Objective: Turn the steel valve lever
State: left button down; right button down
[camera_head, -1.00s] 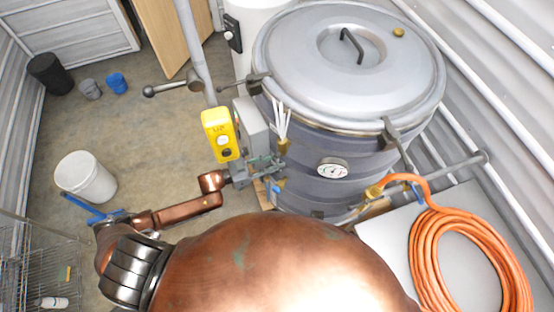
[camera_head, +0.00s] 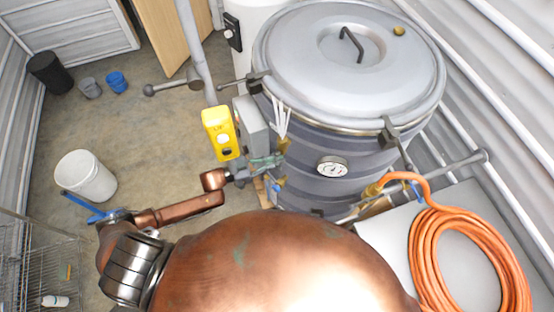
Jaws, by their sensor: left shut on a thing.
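My left gripper (camera_head: 268,162) is at the lower left side of the grey drum (camera_head: 345,180). It is shut at the small brass fittings (camera_head: 281,182) there, on what seems to be the steel valve lever. The lever is too small and too covered by the fingers to make out clearly. A brass fitting with thin white tubes (camera_head: 282,122) stands just above the gripper. A small blue part (camera_head: 275,189) shows just below it. My right gripper is not in view.
A yellow button box (camera_head: 219,133) and a grey box (camera_head: 250,124) stand close above and left of the gripper. A coiled orange hose (camera_head: 425,262) lies at the right on a pale surface. A white bucket (camera_head: 86,176) stands on the open floor at left.

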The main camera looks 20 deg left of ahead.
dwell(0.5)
pick_arm(q)
jog(key=shift+s+d+f+n+t+h+b, duration=0.1)
jog(key=shift+d+n+t+h+b, duration=0.25)
jog(key=shift+n+b, duration=0.4)
jog(key=d+r+n+t+y+b, duration=0.1)
jog(key=r+n+t+y+b, duration=0.1)
jog(key=n+t, duration=0.4)
jog(key=s+d+r+n+t+y+b, duration=0.1)
jog(key=n+t+y+b, duration=0.3)
jog(key=n, duration=1.2)
jog(key=shift+s+d+r+n+t, duration=0.3)
jog(key=shift+d+r+t, duration=0.4)
jog(key=shift+r+t, duration=0.3)
jog(key=shift+n+y, duration=0.25)
jog(key=shift+n, duration=0.1)
jog(key=c, duration=2)
grip_release()
jog(key=shift+f, duration=0.1)
jog(key=v, duration=1.2)
jog(key=shift+w+f, duration=0.1)
